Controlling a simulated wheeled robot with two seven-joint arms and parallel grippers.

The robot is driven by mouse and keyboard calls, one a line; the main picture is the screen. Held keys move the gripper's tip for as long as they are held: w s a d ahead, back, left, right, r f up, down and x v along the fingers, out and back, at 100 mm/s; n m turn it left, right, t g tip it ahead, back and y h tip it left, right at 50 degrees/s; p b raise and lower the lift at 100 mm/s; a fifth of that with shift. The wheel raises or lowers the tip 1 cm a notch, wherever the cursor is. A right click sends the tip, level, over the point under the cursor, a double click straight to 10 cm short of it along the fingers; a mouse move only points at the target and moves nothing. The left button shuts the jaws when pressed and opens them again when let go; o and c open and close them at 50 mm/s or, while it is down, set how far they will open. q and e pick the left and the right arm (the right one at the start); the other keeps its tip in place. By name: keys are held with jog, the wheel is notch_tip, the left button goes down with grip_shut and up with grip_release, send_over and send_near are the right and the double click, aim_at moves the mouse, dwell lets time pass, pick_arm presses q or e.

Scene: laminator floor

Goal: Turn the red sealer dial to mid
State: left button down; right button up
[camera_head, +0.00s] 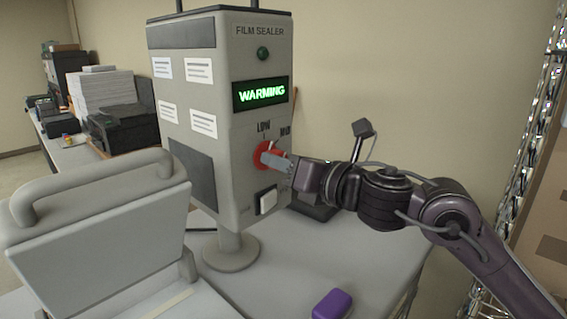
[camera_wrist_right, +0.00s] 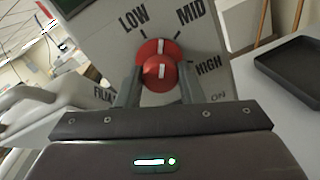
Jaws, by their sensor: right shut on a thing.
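The red sealer dial (camera_head: 264,152) is on the front of the grey film sealer (camera_head: 235,150). My right gripper (camera_head: 282,162) reaches in from the right and is shut on the dial. In the right wrist view the red dial (camera_wrist_right: 158,50) sits between the two fingers of my right gripper (camera_wrist_right: 159,80). Its white mark points between the LOW (camera_wrist_right: 133,20) and MID (camera_wrist_right: 190,12) labels; the HIGH label is to the right. The sealer's display (camera_head: 261,93) reads WARMING in green. In the head view the gripper partly covers the dial. My left gripper is not in view.
A white rocker switch (camera_head: 267,200) is below the dial. A grey laminator-like machine with a handle (camera_head: 95,185) stands at the left front. A purple object (camera_head: 333,304) lies on the table. A dark tray (camera_wrist_right: 290,68) shows in the wrist view.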

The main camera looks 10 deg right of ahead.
jog(key=m, duration=0.5)
jog(key=shift+m+p, duration=0.3)
dwell(0.4)
jog(key=o, duration=1)
jog(key=shift+d, duration=0.1)
jog(key=b+v, duration=0.3)
jog(key=v, duration=0.4)
jog(key=shift+s+d+b, duration=0.25)
jog(key=shift+s+b, duration=0.05)
